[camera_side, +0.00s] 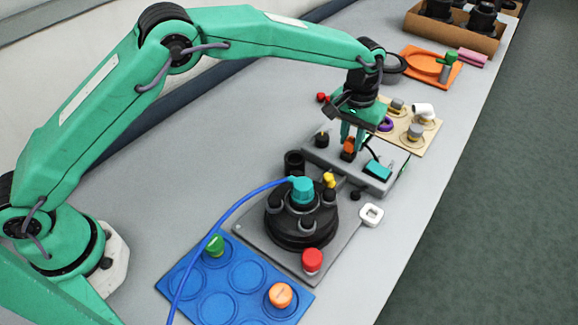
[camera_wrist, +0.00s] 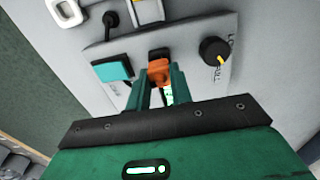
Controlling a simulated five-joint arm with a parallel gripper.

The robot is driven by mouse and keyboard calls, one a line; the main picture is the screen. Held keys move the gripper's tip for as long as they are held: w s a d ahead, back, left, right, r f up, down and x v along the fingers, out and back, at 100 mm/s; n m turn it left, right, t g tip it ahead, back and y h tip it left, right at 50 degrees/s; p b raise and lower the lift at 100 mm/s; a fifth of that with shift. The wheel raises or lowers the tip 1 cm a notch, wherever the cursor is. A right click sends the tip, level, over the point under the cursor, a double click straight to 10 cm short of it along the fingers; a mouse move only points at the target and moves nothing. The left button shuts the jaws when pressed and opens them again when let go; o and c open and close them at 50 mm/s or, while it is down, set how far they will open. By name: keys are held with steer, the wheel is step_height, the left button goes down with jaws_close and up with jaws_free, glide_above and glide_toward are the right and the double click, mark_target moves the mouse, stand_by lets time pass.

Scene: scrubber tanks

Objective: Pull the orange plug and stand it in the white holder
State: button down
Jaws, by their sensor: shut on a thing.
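The orange plug (camera_side: 348,147) is at the grey panel (camera_side: 324,154), beside a black socket part. In the wrist view the orange plug (camera_wrist: 159,71) sits between the green fingers, with the black socket (camera_wrist: 158,53) just beyond it. My gripper (camera_side: 352,138) points down and is shut on the plug; it also shows in the wrist view (camera_wrist: 159,78). I cannot tell whether the plug is fully seated. The white holder (camera_side: 371,214), a small square with an opening, lies on the table right of the black round unit. It also shows at the wrist view's top left (camera_wrist: 65,11).
A teal switch (camera_side: 378,171) and a black knob (camera_wrist: 214,50) flank the plug on the panel. The round black unit (camera_side: 290,232) with a teal cap and blue hose stands in front. A blue tray (camera_side: 200,289) is nearest. Table around the holder's right is narrow before the edge.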

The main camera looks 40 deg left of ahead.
mark_target(352, 140)
steer(key=shift+r, duration=0.9)
steer(key=shift+r, duration=0.7)
steer(key=shift+r, duration=0.2)
steer(key=s+d, duration=0.9)
steer(key=d, duration=0.2)
steer(key=shift+s+d, duration=0.25)
steer(key=shift+d, duration=0.05)
stand_by(0.7)
steer(key=shift+f, duration=3.35)
steer(key=shift+f, duration=0.15)
